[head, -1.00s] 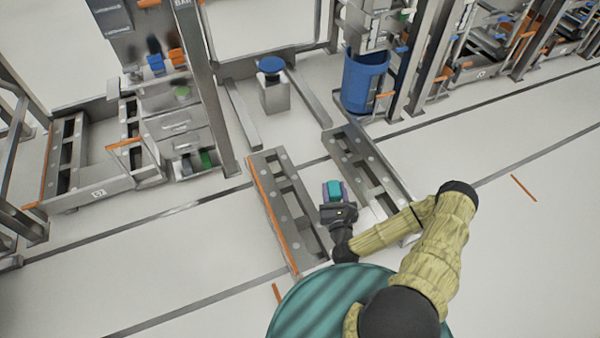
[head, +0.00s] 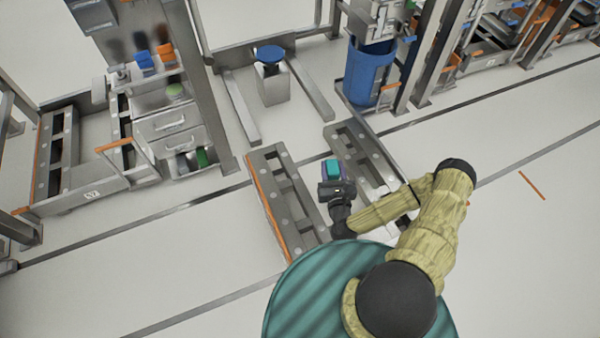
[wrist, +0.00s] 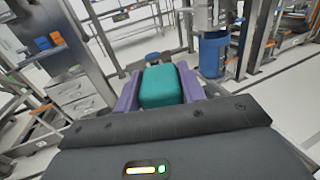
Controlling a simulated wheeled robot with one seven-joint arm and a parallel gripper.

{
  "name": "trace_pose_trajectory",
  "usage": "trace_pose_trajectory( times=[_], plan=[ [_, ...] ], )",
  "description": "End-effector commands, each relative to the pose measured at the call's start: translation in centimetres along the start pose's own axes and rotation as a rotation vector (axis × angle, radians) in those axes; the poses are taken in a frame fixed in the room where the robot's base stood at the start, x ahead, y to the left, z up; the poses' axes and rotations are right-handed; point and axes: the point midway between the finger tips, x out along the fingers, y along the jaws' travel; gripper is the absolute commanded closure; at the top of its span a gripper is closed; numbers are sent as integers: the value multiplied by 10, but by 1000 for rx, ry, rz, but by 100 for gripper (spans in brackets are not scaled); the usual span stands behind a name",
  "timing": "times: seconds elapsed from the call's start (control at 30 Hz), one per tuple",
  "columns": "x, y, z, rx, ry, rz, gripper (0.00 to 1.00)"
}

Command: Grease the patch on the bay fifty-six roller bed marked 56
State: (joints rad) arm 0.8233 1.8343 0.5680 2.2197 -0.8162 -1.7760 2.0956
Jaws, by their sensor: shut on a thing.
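My gripper (wrist: 159,88) is shut on a teal block (wrist: 160,87), gripped between its two purple fingers. In the head view the teal block (head: 333,170) is held above the gap between two grey roller rails. The left rail (head: 284,205) has an orange strip along its outer side, and the right rail (head: 362,160) is partly covered by my arm. I see no readable 56 on this bed and no grease patch that I can make out.
A bay with a drawer cabinet (head: 165,125) and a small number plate (head: 92,194) too small to read surely stands at left. A blue bin (head: 368,75) stands behind the right rail. A blue-topped stand (head: 270,75) is ahead. Floor at right is open.

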Motion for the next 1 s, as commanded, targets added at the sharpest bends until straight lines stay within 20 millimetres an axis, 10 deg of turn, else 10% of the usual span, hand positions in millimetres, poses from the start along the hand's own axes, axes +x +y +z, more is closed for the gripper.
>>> trace_pose_trajectory(
  times=[0.37, 1.0],
  plan=[
    [7, 1, -20, -1, -1, -2, 84],
    [82, 17, -158, 0, -2, -20, 84]
  ],
)
